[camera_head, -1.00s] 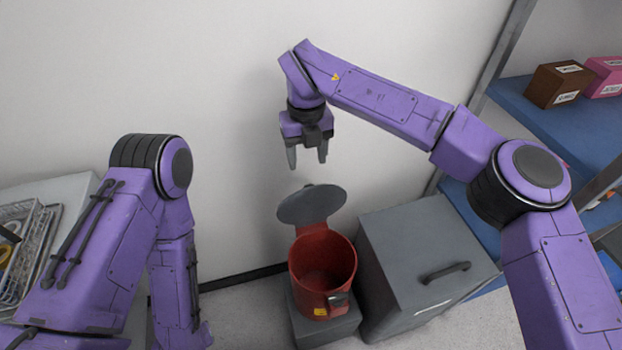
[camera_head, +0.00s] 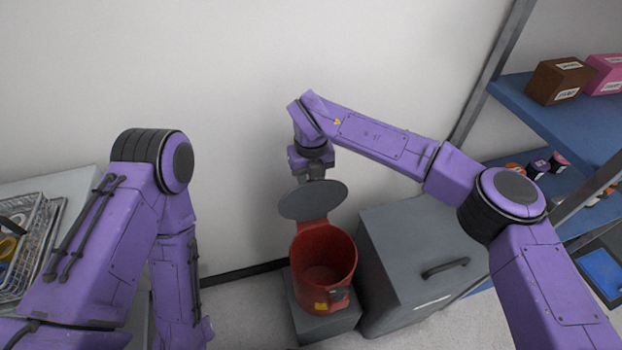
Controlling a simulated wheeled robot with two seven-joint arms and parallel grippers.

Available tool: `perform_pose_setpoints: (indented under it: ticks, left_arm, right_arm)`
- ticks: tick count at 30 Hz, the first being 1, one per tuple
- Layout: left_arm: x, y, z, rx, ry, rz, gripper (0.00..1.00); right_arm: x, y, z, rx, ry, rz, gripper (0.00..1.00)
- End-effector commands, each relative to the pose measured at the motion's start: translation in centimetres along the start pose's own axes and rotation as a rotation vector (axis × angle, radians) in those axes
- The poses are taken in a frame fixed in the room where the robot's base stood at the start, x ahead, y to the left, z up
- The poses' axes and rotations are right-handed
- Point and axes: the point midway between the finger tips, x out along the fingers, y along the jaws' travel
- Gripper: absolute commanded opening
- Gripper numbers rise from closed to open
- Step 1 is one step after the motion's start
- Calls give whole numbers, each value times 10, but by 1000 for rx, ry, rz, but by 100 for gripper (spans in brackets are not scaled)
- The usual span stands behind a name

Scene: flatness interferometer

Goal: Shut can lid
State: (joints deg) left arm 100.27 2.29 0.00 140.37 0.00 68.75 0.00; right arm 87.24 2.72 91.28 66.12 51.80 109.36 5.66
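A red can (camera_head: 324,262) stands on a grey block, its mouth open and its inside empty as far as I can see. Its round grey lid (camera_head: 312,200) is raised on a red hinge arm at the back of the can. My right gripper (camera_head: 312,173) is behind the lid, toward the wall. The lid hides its fingertips, so I cannot tell whether they are open or touch the lid. My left arm comes down at the left, and its gripper is out of the picture.
A grey cabinet (camera_head: 420,262) with a dark handle stands right of the can. Blue shelves (camera_head: 570,120) with boxes are at the far right. A wire basket (camera_head: 30,245) sits on a grey surface at the left. The wall (camera_head: 230,80) is close behind.

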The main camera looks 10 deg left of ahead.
Motion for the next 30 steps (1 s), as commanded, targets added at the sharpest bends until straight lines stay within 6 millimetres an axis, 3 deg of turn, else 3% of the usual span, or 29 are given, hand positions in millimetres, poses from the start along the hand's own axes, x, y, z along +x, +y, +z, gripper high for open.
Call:
perform_pose_setpoints:
  ticks: [20,30]
  left_arm:
    - [2,0,1,0,0,0,54]
    - [15,1,6,0,0,0,54]
  right_arm:
    - [0,0,-3,1,-20,0,0]
    - [2,-1,-20,-3,-126,-1,0]
